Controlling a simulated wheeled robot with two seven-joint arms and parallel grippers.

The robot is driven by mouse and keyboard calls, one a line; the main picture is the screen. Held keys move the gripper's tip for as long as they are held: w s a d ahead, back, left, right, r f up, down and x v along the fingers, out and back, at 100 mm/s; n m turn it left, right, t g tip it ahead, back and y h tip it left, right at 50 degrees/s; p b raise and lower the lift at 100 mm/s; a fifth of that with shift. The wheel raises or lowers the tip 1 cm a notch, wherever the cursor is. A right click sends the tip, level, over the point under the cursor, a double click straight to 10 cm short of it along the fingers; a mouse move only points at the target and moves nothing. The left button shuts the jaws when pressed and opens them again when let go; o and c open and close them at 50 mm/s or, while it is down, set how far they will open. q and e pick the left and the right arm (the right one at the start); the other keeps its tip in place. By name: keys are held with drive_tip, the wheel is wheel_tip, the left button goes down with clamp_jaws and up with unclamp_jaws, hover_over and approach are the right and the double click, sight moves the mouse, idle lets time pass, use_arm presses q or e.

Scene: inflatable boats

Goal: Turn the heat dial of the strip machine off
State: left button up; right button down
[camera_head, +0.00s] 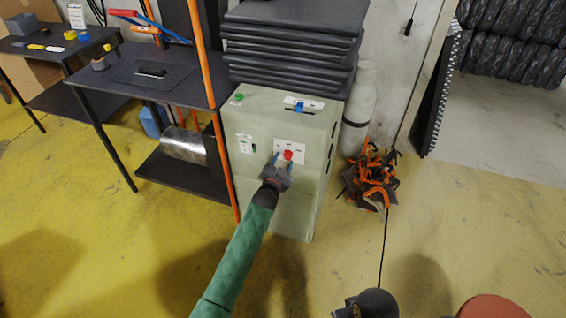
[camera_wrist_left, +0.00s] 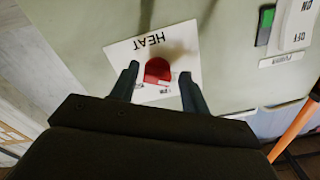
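The strip machine (camera_head: 262,195) is a pale green cabinet in the middle of the head view. Its heat dial (camera_head: 287,155) is a red knob on a white plate on the front. In the left wrist view the dial (camera_wrist_left: 158,70) sits below the word HEAT, which appears upside down. My left gripper (camera_head: 279,166) is at the plate. In the wrist view its two fingers (camera_wrist_left: 157,78) are apart, one on each side of the dial, with gaps between them and it. My right gripper cannot be made out in the head view.
A power switch (camera_wrist_left: 290,25) with a green part is beside the dial. A dark table (camera_head: 130,75) with an orange post is at the left. Orange-handled items (camera_head: 372,180) lie at the right.

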use_arm(q)
drive_tip(key=shift+o, duration=0.9)
use_arm(e)
drive_tip(key=shift+s, duration=0.3)
use_arm(q)
drive_tip(key=b+v, duration=0.1)
drive_tip(key=v, duration=0.6)
drive_tip(key=shift+s, duration=0.35)
use_arm(e)
drive_tip(key=shift+w+a+f, duration=0.25)
drive_tip(key=shift+a, duration=0.2)
drive_tip(key=shift+w+a+f, duration=0.2)
drive_tip(key=shift+a+f, duration=0.05)
drive_tip(key=shift+a, duration=0.2)
use_arm(q)
drive_tip(key=shift+a, duration=0.1)
use_arm(e)
drive_tip(key=shift+s+d+f, duration=0.1)
drive_tip(key=shift+d, duration=0.1)
